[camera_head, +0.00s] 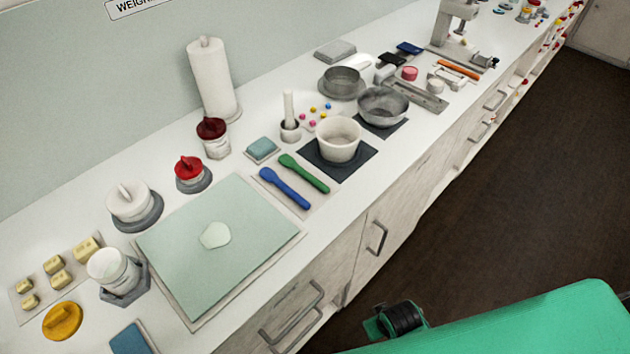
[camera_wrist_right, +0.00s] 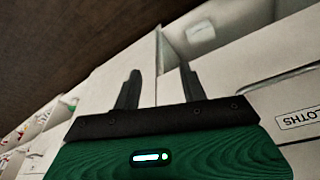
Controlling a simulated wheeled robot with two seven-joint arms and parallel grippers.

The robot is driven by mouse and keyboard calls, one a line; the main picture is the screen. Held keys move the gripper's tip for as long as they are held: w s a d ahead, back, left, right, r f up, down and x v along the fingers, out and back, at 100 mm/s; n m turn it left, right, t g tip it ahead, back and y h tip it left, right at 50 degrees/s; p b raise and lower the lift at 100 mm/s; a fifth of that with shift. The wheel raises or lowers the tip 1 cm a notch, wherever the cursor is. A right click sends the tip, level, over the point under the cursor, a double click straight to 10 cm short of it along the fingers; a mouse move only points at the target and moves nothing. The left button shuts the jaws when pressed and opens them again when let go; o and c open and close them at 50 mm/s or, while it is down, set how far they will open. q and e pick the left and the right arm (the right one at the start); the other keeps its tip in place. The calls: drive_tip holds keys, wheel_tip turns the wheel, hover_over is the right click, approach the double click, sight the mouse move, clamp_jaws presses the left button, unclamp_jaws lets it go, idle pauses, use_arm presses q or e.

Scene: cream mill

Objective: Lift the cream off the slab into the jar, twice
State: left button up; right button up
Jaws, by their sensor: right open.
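A pale green slab (camera_head: 185,270) lies on the counter at the left of the head view. A small white patch of cream (camera_head: 214,235) sits near its middle. A white jar (camera_head: 114,269) stands upright in a grey holder left of the slab. A yellow lid-like disc (camera_head: 62,320) lies beside it. A blue spatula (camera_head: 284,188) and a green spatula (camera_head: 304,173) lie on a pale mat right of the slab. My right gripper (camera_wrist_right: 158,85) is open and empty in the wrist view, in front of cabinet fronts. My left gripper is in neither view.
A white bowl (camera_head: 338,139) on a dark mat, a red-lidded pot (camera_head: 190,173) and a white lidded pot (camera_head: 131,203) stand around the slab. Small yellow blocks (camera_head: 60,279) lie at the far left. Drawer handles (camera_head: 292,322) stick out along the counter front; the dark floor (camera_head: 500,190) is clear.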

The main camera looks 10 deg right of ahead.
drive_tip(key=w+r+n+t, duration=0.1)
drive_tip(key=w+r+t, duration=0.25)
drive_tip(key=r, duration=1.55)
drive_tip(key=w+a+r+n+t+y, duration=0.1)
drive_tip(key=w+r+y, duration=0.1)
drive_tip(key=w+r, duration=0.2)
drive_tip(key=w+a+r+n+t+y, duration=0.1)
drive_tip(key=w+r+t+y, duration=0.1)
drive_tip(key=w+r, duration=0.3)
drive_tip(key=w+a+r+n+t+y, duration=0.1)
drive_tip(key=w+r+t+y, duration=0.1)
drive_tip(key=w+r, duration=0.3)
drive_tip(key=shift+w+r+n+y, duration=0.15)
drive_tip(key=shift+w+n+y, duration=0.2)
drive_tip(key=shift+y, duration=0.25)
drive_tip(key=p, duration=0.1)
approach(312, 178)
drive_tip(key=x, duration=0.3)
drive_tip(key=shift+d, duration=0.25)
drive_tip(key=shift+p+x, duration=0.8)
drive_tip(key=shift+x, duration=2)
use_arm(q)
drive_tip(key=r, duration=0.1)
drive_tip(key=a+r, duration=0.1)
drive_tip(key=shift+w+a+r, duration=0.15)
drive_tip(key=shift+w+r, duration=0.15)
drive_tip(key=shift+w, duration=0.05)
use_arm(e)
drive_tip(key=shift+s+a, duration=0.1)
drive_tip(key=shift+s, duration=0.05)
